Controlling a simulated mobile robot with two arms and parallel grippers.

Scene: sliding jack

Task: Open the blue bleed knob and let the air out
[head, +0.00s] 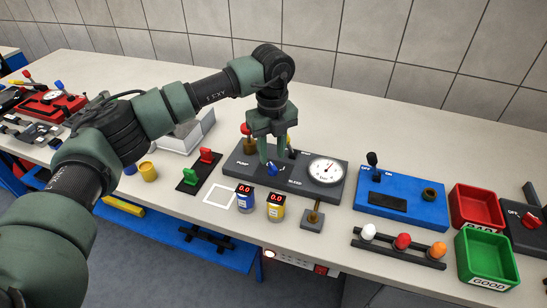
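The blue bleed knob (271,170) sits on the front of the dark jack panel (240,164), near the BLEED label. The round white gauge (326,170) is on the panel's right part. My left gripper (271,163) points down over the panel. Its fingers are apart, with the blue knob low between their tips. I cannot tell whether the fingertips touch or press the knob. The gripper partly hides the panel's middle and the pump parts behind it. My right gripper is not in view.
Blue and yellow cans (275,208) with red displays stand in front of the panel. A small stand (312,217) is beside them. A blue switch box (402,200) and red (476,206) and green (487,258) bins lie to the right. The back of the table is clear.

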